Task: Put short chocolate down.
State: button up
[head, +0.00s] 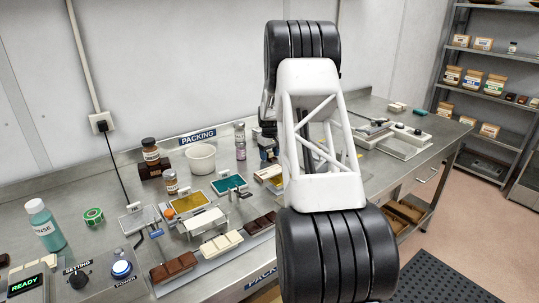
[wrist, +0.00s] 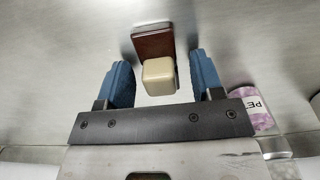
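In the wrist view a short cream block (wrist: 159,77), perhaps the short chocolate, sits between the two blue fingers of my gripper (wrist: 163,85). Gaps show on both sides of it, so the fingers are apart and not closed on it. A dark brown glossy block (wrist: 153,40) lies right behind it; whether they touch is unclear. In the head view my gripper is mostly hidden behind my arm, over the bench. A brown bar (head: 173,266), a cream bar (head: 221,243) and a dark bar (head: 262,222) lie along the bench front.
A pink-labelled bottle (wrist: 253,103) stands close to the right finger in the wrist view. On the steel bench (head: 115,185) are a white bowl (head: 201,160), a green bottle (head: 45,225), coloured trays (head: 186,201) and a control box (head: 100,276). Bare steel surrounds the cream block's left side.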

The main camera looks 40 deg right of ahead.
aim_at(269, 152)
jog(key=shift+r, duration=0.15)
notch_tip(269, 152, up, 12)
dwell(0.8)
jog(key=shift+a, duration=0.1)
dwell(0.7)
jog(key=s+a+r, duration=0.5)
jog(key=s+a, duration=0.1)
jog(key=a, duration=0.4)
jog(key=s+a+r+t, duration=0.1)
jog(key=s+a+r, duration=0.5)
jog(key=a, duration=0.4)
jog(key=s+a+r, duration=0.4)
jog(key=s+a, duration=0.3)
jog(key=a, duration=0.3)
jog(key=s+a+t, duration=0.1)
jog(key=s+a, duration=0.5)
jog(key=s, duration=0.2)
jog(key=s+a, duration=0.6)
jog(key=s, duration=0.3)
jog(key=s+a+f, duration=0.3)
jog(key=s, duration=0.5)
jog(key=s+a+f, duration=0.3)
jog(key=s, duration=0.6)
jog(key=shift+s+a+t, duration=0.2)
jog(key=shift+t, duration=0.1)
